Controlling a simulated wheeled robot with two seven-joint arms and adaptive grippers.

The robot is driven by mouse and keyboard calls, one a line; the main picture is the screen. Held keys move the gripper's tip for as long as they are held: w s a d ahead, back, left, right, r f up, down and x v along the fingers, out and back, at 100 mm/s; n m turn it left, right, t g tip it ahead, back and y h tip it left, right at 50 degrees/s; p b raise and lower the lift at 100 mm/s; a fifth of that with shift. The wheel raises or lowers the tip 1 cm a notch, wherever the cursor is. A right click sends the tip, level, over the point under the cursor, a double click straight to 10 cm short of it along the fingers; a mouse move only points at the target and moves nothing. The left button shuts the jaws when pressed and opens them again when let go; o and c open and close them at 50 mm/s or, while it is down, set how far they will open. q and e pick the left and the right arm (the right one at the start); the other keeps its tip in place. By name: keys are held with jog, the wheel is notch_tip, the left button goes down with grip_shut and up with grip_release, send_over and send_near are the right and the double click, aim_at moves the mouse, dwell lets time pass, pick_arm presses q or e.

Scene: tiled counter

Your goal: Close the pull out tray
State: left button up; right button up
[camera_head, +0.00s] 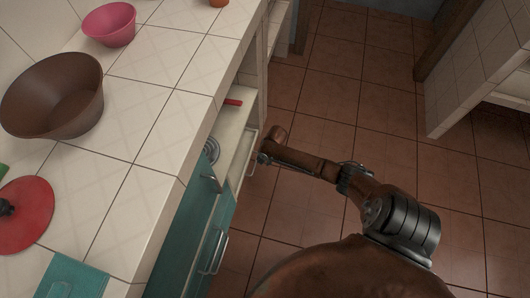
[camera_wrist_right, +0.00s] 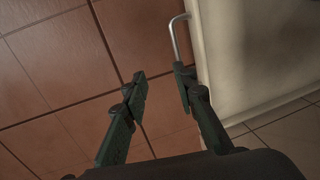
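The pull-out tray (camera_head: 233,137) is a cream, shallow drawer that sticks out from under the tiled counter in the head view. Its front panel and thin metal handle (camera_head: 251,152) face the floor aisle. My right gripper (camera_head: 263,158) is beside the handle at the tray front; contact is unclear there. In the right wrist view its two fingers (camera_wrist_right: 160,80) are apart with nothing visible between them. The tray's pale front (camera_wrist_right: 215,60) is right of them, and the metal handle (camera_wrist_right: 178,38) ends close to the right fingertip. My left gripper is out of view.
A red-handled item (camera_head: 233,102) and a round metal piece (camera_head: 212,150) show at the tray. Teal cabinet fronts (camera_head: 205,235) stand below the counter. A brown bowl (camera_head: 52,95), pink bowl (camera_head: 109,24) and red lid (camera_head: 24,214) are on the counter. The tiled floor (camera_head: 330,100) is clear.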

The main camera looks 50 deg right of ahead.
jog(key=shift+s+d+r, duration=0.1)
jog(key=shift+s+r, duration=0.1)
jog(key=shift+r, duration=1)
jog(key=shift+s+f, duration=0.1)
